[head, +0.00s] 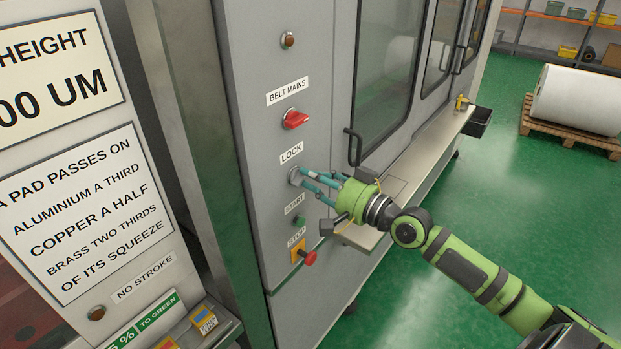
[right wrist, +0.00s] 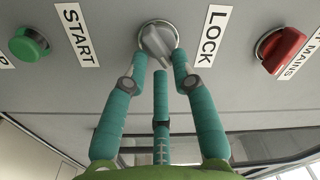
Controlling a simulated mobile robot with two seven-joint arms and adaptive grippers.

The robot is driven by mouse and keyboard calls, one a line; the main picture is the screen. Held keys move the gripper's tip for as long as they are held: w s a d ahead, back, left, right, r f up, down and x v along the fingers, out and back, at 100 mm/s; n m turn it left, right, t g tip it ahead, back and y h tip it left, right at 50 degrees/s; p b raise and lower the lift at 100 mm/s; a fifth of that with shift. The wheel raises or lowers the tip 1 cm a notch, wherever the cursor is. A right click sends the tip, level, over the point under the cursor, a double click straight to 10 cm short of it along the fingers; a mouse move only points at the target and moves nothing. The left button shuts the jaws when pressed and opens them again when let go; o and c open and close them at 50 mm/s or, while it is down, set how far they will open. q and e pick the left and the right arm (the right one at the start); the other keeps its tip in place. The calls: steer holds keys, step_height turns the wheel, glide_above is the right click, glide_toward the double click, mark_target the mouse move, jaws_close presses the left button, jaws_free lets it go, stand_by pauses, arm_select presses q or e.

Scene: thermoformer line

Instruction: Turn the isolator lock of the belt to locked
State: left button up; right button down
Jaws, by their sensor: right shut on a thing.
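The isolator lock is a round grey knob in a metal ring (right wrist: 157,40) on the grey cabinet panel, beside the LOCK label (right wrist: 212,35). In the head view the lock (head: 296,176) sits below its LOCK label (head: 291,153), partly hidden by my fingers. My right gripper (head: 308,178) reaches it from the right. In the right wrist view the teal fingers of this gripper (right wrist: 160,62) are closed on the knob from both sides, with a third finger below it. My left gripper is not in view.
The red BELT MAINS switch (head: 295,119) is above the lock. The green START button (head: 299,219) and red STOP button (head: 308,257) are below. A door handle (head: 353,147) and a ledge (head: 425,150) stand to the right. The green floor is open farther right.

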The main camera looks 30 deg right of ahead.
steer(key=shift+a+f+m, duration=0.25)
steer(key=shift+f+m, duration=0.25)
steer(key=shift+m, duration=0.15)
steer(key=shift+a+f+m, duration=0.25)
steer(key=shift+f+m, duration=0.25)
steer(key=shift+m, duration=0.15)
steer(key=shift+p, duration=0.3)
steer(key=c, duration=1.3)
jaws_free()
steer(key=shift+m, duration=0.6)
steer(key=shift+c, duration=0.2)
steer(key=o, duration=0.6)
steer(key=shift+w+a+f, duration=0.1)
steer(key=shift+w+a, duration=0.05)
steer(key=shift+a, duration=0.05)
steer(key=v, duration=1.1)
steer(key=shift+d+r, duration=0.15)
steer(key=shift+r, duration=0.2)
